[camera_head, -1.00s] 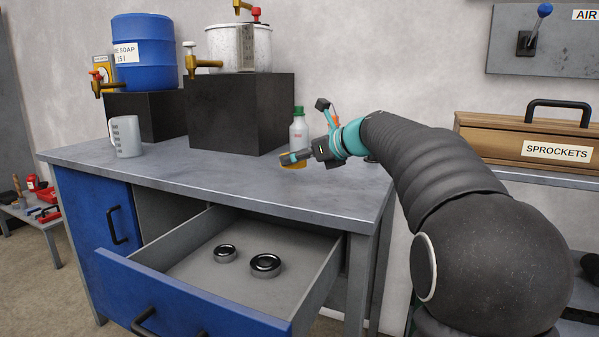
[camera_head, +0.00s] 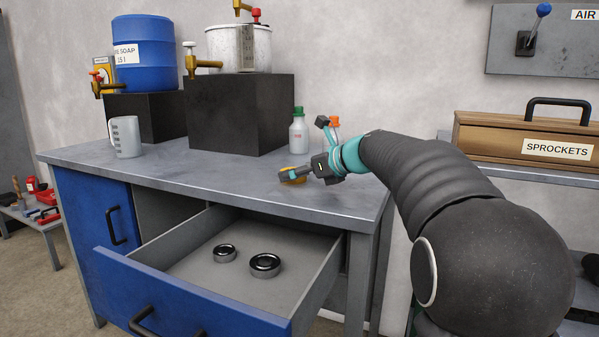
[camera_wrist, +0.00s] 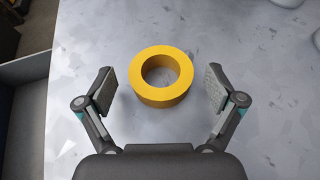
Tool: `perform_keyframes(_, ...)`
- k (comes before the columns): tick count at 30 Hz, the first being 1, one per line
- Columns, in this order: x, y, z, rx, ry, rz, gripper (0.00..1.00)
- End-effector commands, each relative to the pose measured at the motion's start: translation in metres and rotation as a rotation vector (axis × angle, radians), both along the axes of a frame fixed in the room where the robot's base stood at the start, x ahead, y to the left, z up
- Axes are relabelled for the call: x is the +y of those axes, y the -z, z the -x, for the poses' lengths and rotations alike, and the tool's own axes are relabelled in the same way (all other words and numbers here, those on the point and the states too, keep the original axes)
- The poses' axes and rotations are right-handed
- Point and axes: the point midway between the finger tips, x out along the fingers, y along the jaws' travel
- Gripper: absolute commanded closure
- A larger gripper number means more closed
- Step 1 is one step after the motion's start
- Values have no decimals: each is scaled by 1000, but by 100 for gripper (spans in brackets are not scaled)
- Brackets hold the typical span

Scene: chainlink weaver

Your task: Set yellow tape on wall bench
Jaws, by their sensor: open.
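The yellow tape (camera_wrist: 161,97) is a thick ring lying flat on the grey metal top of the bench (camera_head: 215,182). In the wrist view it sits between the two fingers of my gripper (camera_wrist: 160,90), with a gap on each side. My gripper is open and touches neither side of the tape there. In the head view my gripper (camera_head: 290,176) is low over the right part of the bench top, and it hides part of the tape (camera_head: 292,182).
An open drawer (camera_head: 195,275) with two dark metal rings juts out below the bench top. A white bottle (camera_head: 298,135) stands behind my gripper. A black block (camera_head: 240,112) carries a metal pot. A wooden SPROCKETS box (camera_head: 530,140) is on a shelf at right.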

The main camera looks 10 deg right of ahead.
Motion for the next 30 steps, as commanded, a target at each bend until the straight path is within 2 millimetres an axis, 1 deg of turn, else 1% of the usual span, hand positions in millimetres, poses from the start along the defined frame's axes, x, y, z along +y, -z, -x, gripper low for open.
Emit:
perform_keyframes(4,-1,-1,0,0,1,0,7)
perform_keyframes(6,-1,-5,0,0,1,0,7)
perform_keyframes(8,-4,-6,4,0,2,1,7)
perform_keyframes(11,-14,-12,14,-2,4,1,7)
perform_keyframes(21,-52,-38,63,-2,4,1,7)
perform_keyframes(27,-66,-46,81,0,2,0,7)
perform_keyframes(30,-69,-48,85,0,2,1,7)
